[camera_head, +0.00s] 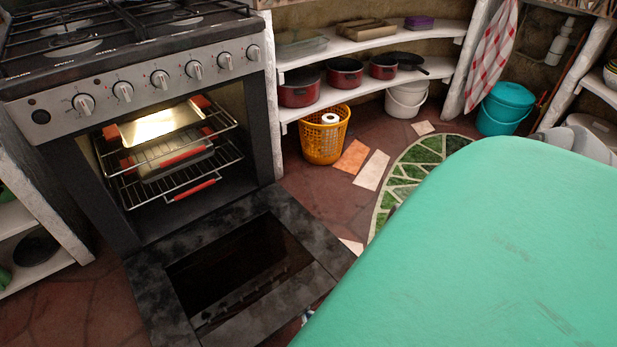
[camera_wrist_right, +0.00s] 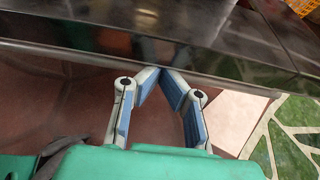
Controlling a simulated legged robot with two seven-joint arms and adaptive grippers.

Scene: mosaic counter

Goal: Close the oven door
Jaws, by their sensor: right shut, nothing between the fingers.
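The oven (camera_head: 150,60) stands at the left in the head view. Its door (camera_head: 315,285) hangs open, folded down almost flat in front of the lit cavity, with a dark glass panel. In the right wrist view the door (camera_wrist_right: 130,35) is a dark slab across the top. My right gripper (camera_wrist_right: 160,72) is shut and empty, its fingertips meeting at the door's lower edge in that view; I cannot tell if they touch it. In the head view only a small bit of the right gripper (camera_head: 307,316) shows by the door's outer edge. My left gripper is out of view.
Inside the oven are wire racks (camera_head: 180,165) and a tray (camera_head: 160,125) with red grips. An orange basket (camera_head: 324,135) stands beyond the oven. Shelves with pots (camera_head: 345,75) line the back. My teal arm covers the right side. Tiled floor (camera_head: 60,310) is clear at the lower left.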

